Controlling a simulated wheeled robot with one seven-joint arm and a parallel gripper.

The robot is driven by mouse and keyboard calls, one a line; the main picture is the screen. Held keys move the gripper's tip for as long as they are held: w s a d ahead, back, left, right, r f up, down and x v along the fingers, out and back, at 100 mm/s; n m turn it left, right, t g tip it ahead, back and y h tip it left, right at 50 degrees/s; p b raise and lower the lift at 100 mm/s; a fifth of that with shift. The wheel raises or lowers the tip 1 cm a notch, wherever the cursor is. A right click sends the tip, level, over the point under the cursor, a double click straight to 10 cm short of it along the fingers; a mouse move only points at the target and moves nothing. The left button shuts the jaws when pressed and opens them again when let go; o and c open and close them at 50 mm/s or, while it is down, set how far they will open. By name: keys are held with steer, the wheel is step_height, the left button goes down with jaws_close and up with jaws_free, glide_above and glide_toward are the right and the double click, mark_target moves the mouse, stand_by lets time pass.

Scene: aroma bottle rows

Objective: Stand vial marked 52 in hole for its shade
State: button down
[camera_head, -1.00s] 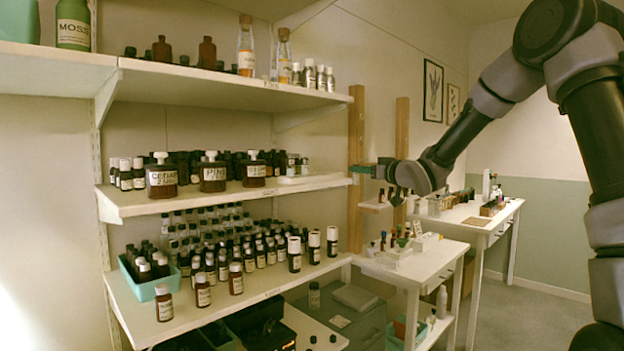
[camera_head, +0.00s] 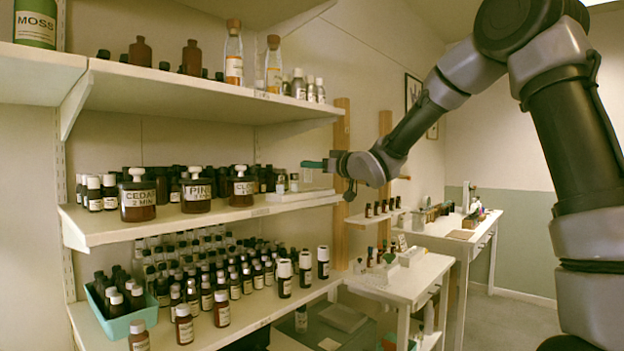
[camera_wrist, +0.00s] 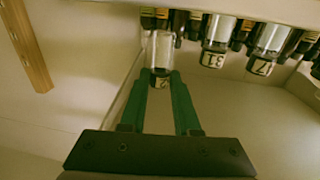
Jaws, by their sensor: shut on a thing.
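My gripper (camera_wrist: 160,82) has its green fingers closed on a small clear glass vial (camera_wrist: 160,52) in the wrist view. The vial has a dark cap and a pale label whose number is partly hidden by the fingers; I cannot read it whole. In the head view my gripper (camera_head: 318,165) is at the right end of the middle shelf, beside small clear vials (camera_head: 281,184). I cannot make out a hole for the vial.
The middle shelf (camera_head: 105,232) also bears large brown jars marked CEDAR (camera_head: 138,198) and PINE (camera_head: 196,192). The upper shelf (camera_head: 200,92) is above my gripper. Wooden posts (camera_head: 342,215) stand just right. A white side table (camera_head: 400,285) carries small items.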

mark_target(310, 177)
steer(key=shift+f, duration=1.65)
steer(key=shift+f, duration=0.15)
steer(key=c, duration=0.6)
jaws_free()
steer(key=shift+c, duration=0.2)
